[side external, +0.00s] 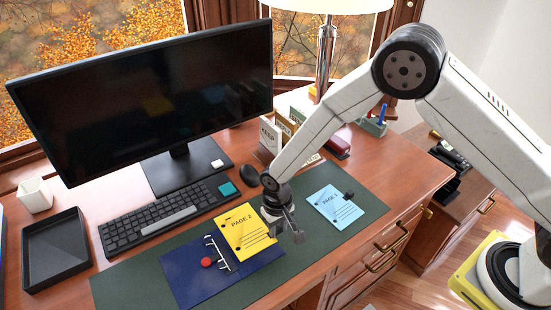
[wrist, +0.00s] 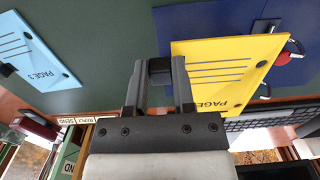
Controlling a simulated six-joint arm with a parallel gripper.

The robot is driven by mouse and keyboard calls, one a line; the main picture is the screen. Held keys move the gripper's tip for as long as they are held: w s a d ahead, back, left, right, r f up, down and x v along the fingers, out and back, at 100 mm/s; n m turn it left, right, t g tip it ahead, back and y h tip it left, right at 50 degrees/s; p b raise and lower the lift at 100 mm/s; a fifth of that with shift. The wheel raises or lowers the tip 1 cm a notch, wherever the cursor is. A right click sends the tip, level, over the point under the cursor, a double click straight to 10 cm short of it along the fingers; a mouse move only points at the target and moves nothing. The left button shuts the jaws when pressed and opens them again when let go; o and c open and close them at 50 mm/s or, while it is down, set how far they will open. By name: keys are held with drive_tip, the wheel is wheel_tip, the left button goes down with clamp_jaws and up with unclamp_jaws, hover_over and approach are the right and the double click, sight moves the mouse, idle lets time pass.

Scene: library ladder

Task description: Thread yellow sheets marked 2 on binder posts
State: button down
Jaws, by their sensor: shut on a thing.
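The yellow sheet marked PAGE 2 (side external: 240,226) lies over the right part of the dark blue binder (side external: 190,282); it also shows in the wrist view (wrist: 222,62). My gripper (side external: 290,228) is at the sheet's right edge. In the wrist view my gripper (wrist: 157,85) has its fingers on either side of a small black tab (wrist: 160,68) at the sheet's edge, and is shut on it. The binder's metal post bar (side external: 220,253) is left of the sheet, beside a red round knob (side external: 206,262).
A light blue sheet marked PAGE 3 (side external: 333,206) with a black tab lies on the green mat (side external: 368,208) to the right. A keyboard (side external: 165,214), monitor (side external: 150,95) and black tray (side external: 56,252) stand left and behind. Upright labelled holders (side external: 270,136) stand behind my gripper.

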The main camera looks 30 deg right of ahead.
sight(278, 234)
drive_tip(key=shift+f, duration=0.3)
drive_tip(key=shift+f, duration=0.35)
drive_tip(key=shift+f, duration=0.7)
drive_tip(key=shift+f, duration=0.35)
drive_tip(key=shift+f, duration=0.55)
drive_tip(key=shift+c, duration=1.9)
unclamp_jaws()
drive_tip(key=shift+r, duration=0.15)
